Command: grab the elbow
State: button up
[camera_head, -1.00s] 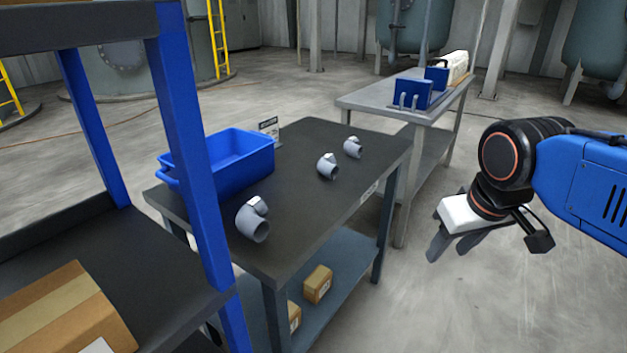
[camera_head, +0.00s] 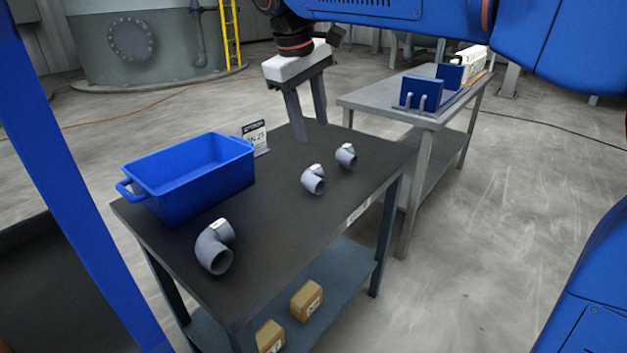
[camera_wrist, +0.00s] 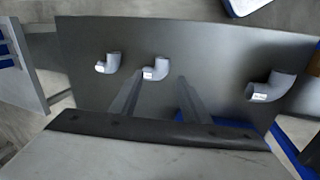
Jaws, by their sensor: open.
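Three grey pipe elbows lie apart on the dark tabletop (camera_head: 268,250). The largest elbow (camera_head: 214,247) is at the near left, in front of the blue bin. A smaller middle elbow (camera_head: 313,180) and another small elbow (camera_head: 346,156) lie toward the right end. My gripper (camera_head: 312,136) is open and empty, pointing down above the far side of the table. In the wrist view the middle elbow (camera_wrist: 156,68) shows just beyond and between the fingers (camera_wrist: 157,85), the small elbow (camera_wrist: 108,62) to the left and the largest (camera_wrist: 271,87) to the right.
A blue bin (camera_head: 190,185) stands at the table's left, with a label sign (camera_head: 256,137) behind it. Small boxes (camera_head: 306,299) sit on the lower shelf. A blue post (camera_head: 70,190) rises at the left. A grey side table (camera_head: 400,108) with blue fixtures stands behind right.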

jog(key=a, duration=0.1)
send_near(316, 180)
jog(key=x, duration=0.9)
jog(key=shift+w+f, duration=0.1)
jog(key=shift+f, duration=0.3)
jog(key=c, duration=0.8)
